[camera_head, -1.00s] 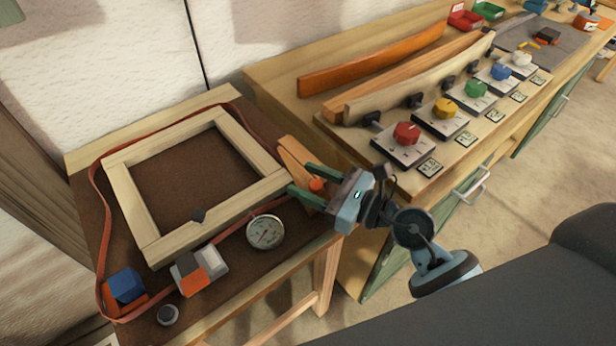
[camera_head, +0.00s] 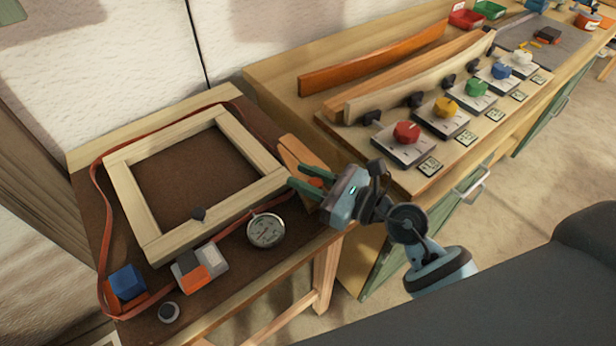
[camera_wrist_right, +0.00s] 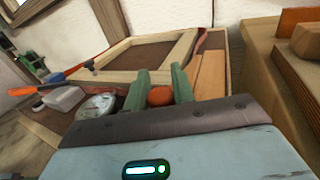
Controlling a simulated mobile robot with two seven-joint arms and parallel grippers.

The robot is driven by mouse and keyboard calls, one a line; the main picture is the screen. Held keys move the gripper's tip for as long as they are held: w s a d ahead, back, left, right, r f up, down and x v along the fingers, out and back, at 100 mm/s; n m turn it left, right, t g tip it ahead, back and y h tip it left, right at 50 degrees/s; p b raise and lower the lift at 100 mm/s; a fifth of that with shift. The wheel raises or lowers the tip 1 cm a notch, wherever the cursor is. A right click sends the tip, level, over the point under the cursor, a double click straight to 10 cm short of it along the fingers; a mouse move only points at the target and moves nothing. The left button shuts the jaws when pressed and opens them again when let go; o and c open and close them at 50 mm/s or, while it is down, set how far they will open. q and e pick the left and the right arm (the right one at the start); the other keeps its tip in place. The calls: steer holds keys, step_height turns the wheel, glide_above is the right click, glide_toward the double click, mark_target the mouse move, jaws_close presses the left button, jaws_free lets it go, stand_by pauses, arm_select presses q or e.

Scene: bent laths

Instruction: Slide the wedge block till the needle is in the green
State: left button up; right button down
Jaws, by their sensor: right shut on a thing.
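The wedge block (camera_head: 298,152) is a pale wooden piece lying along the right side of the strapped wooden frame (camera_head: 233,208). It also shows in the right wrist view (camera_wrist_right: 210,75). Its orange knob (camera_wrist_right: 160,95) sits between the green fingers of my right gripper (camera_head: 300,176), which are shut on it. The round dial gauge (camera_head: 265,231) lies by the strap at the frame's near right corner. Its needle and any green zone are too small to read. My left gripper is not in view.
A red strap (camera_head: 94,200) loops round the frame. A blue and orange block (camera_head: 126,283), a grey and orange block (camera_head: 200,266) and a small round knob (camera_head: 168,312) are at the front. The bench (camera_head: 285,88) with coloured dials stands close on the right.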

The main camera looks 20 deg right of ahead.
mark_target(321, 181)
steer(key=w, duration=0.1)
steer(key=w+a, duration=0.1)
steer(key=w, duration=0.1)
steer(key=c, duration=1.2)
jaws_free()
steer(key=shift+o, duration=0.2)
steer(key=shift+s+d+f, duration=0.15)
steer(key=shift+s+d, duration=0.2)
steer(key=shift+s, duration=0.1)
steer(key=v, duration=0.6)
steer(key=shift+b, duration=0.4)
steer(key=shift+s+d, duration=0.25)
